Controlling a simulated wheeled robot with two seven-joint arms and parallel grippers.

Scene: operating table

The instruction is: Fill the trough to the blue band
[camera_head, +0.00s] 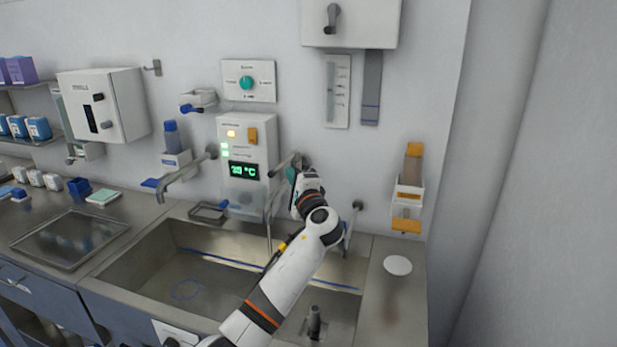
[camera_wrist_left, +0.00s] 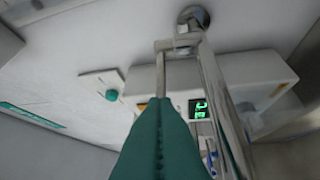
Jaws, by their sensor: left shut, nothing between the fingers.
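The trough (camera_head: 130,275) is a steel basin set in the counter. A blue band (camera_head: 222,259) runs along its inner back wall. I cannot make out a water level in it. A metal tap (camera_head: 285,165) comes from the wall over the trough, and a thin vertical line drops below it; I cannot tell whether this is pipe or water. My left gripper (camera_head: 293,175) is at this tap. In the left wrist view its teal fingers (camera_wrist_left: 163,105) are shut and empty, their tips at or just in front of a metal bar of the tap (camera_wrist_left: 185,45). My right gripper is not in view.
Another spout (camera_head: 182,178) reaches over the trough's left. A wall unit with a green temperature display (camera_head: 244,171) is left of my gripper. A tray (camera_head: 70,240) lies on the left counter and a white disc (camera_head: 397,265) on the right.

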